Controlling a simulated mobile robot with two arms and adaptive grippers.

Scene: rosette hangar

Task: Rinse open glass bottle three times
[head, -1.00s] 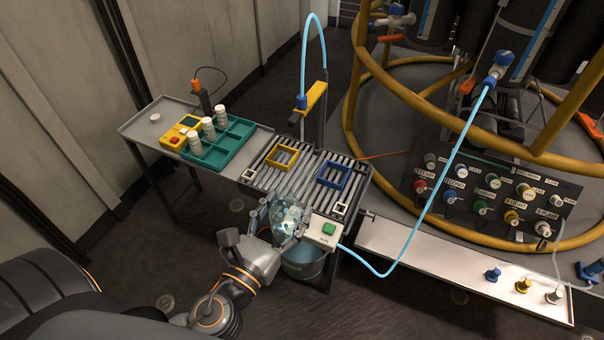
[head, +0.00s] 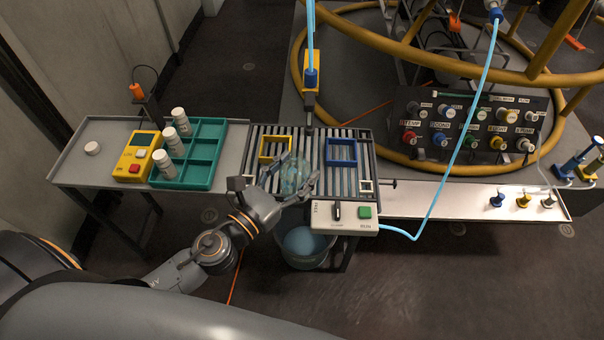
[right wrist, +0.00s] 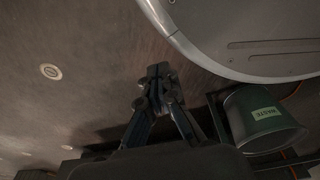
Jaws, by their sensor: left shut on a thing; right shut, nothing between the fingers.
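A clear, bluish glass bottle (head: 295,176) shows in the head view in front of the slatted rack (head: 309,188). My left gripper (head: 291,186) is shut on it, with fingers on both sides. The bottle's mouth and exact tilt are hard to make out. A light blue hose (head: 309,22) comes down to a yellow and black spout (head: 309,75) behind the rack. A waste bucket (head: 304,262) stands below the front edge; it also shows in the right wrist view (right wrist: 262,122). My right gripper (right wrist: 158,72) is shut and empty above the floor, left of the bucket.
A yellow frame (head: 262,150) and a blue frame (head: 327,152) sit on the rack. A control box (head: 323,221) with a green button is at its front right. A teal tray (head: 204,180) with white bottles and a yellow device (head: 125,172) are left.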

